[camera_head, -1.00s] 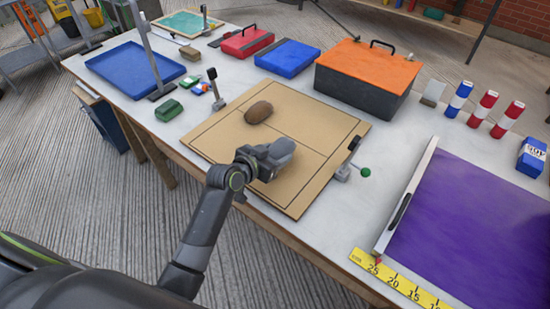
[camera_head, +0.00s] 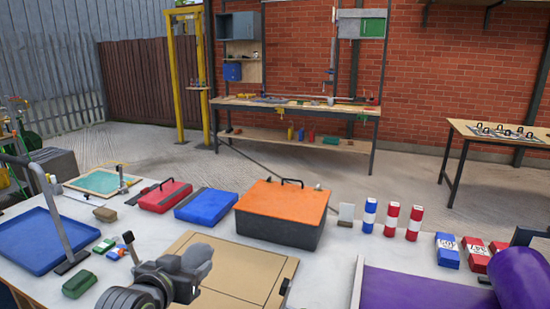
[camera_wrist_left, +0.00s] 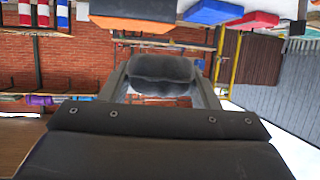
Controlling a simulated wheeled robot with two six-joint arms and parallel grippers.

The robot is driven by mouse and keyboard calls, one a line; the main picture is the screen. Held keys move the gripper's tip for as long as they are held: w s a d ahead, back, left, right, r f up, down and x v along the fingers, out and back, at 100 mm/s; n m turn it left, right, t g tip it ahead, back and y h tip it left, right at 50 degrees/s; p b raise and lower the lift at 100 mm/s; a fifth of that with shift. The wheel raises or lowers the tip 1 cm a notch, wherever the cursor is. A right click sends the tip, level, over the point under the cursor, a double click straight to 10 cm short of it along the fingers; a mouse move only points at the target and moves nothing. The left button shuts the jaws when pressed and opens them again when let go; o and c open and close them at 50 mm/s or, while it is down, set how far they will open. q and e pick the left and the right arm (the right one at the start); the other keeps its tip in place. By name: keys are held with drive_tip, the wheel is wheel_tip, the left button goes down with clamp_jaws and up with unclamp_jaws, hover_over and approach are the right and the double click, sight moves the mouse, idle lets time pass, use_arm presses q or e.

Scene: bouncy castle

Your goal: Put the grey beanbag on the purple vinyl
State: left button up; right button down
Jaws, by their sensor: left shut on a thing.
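My left gripper (camera_head: 186,268) is shut on the grey beanbag (camera_head: 197,258) and holds it up over the left part of the tan board. In the left wrist view the grey beanbag (camera_wrist_left: 165,76) sits between the two fingers, with the room upside down behind it. The purple vinyl (camera_head: 415,290) lies flat on the table at the front right. A purple roll (camera_head: 522,278) shows at its right. The beanbag is well to the left of the vinyl. My right gripper is not in view.
The tan board (camera_head: 245,268) lies between the gripper and the vinyl, with a pale raised edge (camera_head: 357,282) along the vinyl's left side. Behind stand an orange-lidded box (camera_head: 283,212) and blue and red striped cylinders (camera_head: 391,218). A blue tray (camera_head: 40,245) is at the left.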

use_arm(q)
drive_tip(key=s+a+r+n+y, duration=0.2)
drive_tip(key=s+r+y, duration=0.15)
drive_tip(key=r, duration=0.25)
drive_tip(key=w+f+h, duration=0.1)
drive_tip(key=f, duration=0.1)
drive_tip(key=w+d+f+m+h, duration=0.1)
drive_tip(key=f, duration=0.2)
drive_tip(key=w+d+f+m+h, duration=0.1)
drive_tip(key=w+f, duration=0.1)
drive_tip(key=f, duration=0.1)
drive_tip(key=shift+w+h, duration=0.1)
drive_tip(key=shift+h, duration=0.25)
wheel_tip(320, 180, down, 10)
drive_tip(key=w+m+h, duration=0.1)
drive_tip(key=w, duration=0.1)
drive_tip(key=shift+m+g+h, duration=0.3)
drive_tip(key=shift+m+h, duration=0.1)
drive_tip(key=shift+w+d+f, duration=0.1)
drive_tip(key=shift+f, duration=0.05)
wheel_tip(320, 180, down, 9)
drive_tip(key=shift+f, duration=0.2)
drive_tip(key=shift+f, duration=0.1)
drive_tip(key=shift+f+b, duration=0.15)
drive_tip(key=shift+b, duration=0.2)
drive_tip(key=o, duration=1.4)
